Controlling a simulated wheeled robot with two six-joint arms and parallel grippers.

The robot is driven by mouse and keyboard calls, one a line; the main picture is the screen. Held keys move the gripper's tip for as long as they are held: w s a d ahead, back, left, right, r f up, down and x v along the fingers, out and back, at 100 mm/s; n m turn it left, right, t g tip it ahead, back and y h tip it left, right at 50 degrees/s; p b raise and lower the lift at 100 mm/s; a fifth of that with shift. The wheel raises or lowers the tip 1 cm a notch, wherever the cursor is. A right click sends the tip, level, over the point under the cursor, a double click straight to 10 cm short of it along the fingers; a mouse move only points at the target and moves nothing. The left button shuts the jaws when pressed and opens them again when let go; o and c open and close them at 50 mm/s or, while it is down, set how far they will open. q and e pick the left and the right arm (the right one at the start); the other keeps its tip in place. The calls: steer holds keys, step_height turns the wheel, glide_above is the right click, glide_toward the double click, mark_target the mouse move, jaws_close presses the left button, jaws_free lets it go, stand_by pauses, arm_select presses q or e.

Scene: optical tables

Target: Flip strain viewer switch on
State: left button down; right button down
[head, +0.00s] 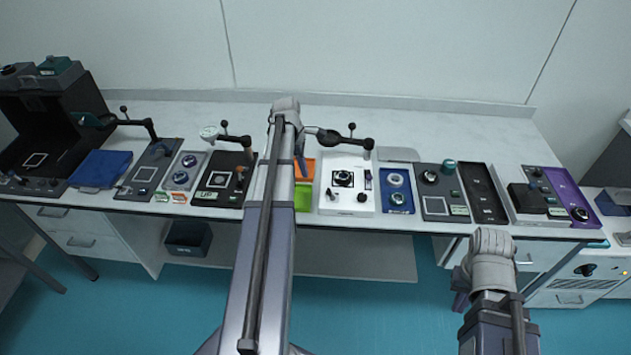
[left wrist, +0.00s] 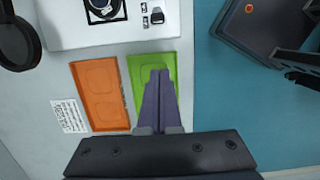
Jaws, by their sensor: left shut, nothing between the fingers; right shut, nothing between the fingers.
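A white unit (head: 336,207) with a black square stage and small black controls stands mid-bench; I take it to be the strain viewer, though no name is legible. It also shows at the top of the left wrist view (left wrist: 75,32). A small black control (left wrist: 157,16) sits near its front edge beside small labels; its on or off position cannot be told. My left gripper (left wrist: 160,73) is shut and empty, over the green tray (left wrist: 137,68), apart from the unit. My right gripper (head: 460,301) is shut and low in front of the bench, partly hidden by its arm.
An orange tray (left wrist: 98,92) lies behind the green one. A lamp or lens arm (head: 352,140) reaches over the back of the white unit. A blue unit (head: 398,205) stands close to its right and a dark unit (head: 215,190) to the trays' left.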

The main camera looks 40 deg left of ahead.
mark_target(329, 192)
arm_select(q)
steer(key=f+b, duration=0.3)
steer(key=d+f+b, duration=0.1)
steer(key=f+b, duration=0.2)
steer(key=w+f+b, duration=0.1)
steer(key=f+b, duration=0.2)
steer(key=f, duration=0.1)
steer(key=shift+d+b, duration=0.3)
steer(key=shift+b, duration=0.05)
steer(key=shift+w+d+r+p, duration=0.35)
steer(key=shift+d+r+p, duration=0.15)
steer(key=shift+d, duration=0.05)
steer(key=shift+w+d+r+p, duration=0.35)
steer(key=shift+d+r+p, duration=0.1)
steer(key=shift+d+r, duration=0.1)
steer(key=shift+w+d+r, duration=0.15)
steer(key=shift+d, duration=0.15)
steer(key=shift+w+d, duration=0.1)
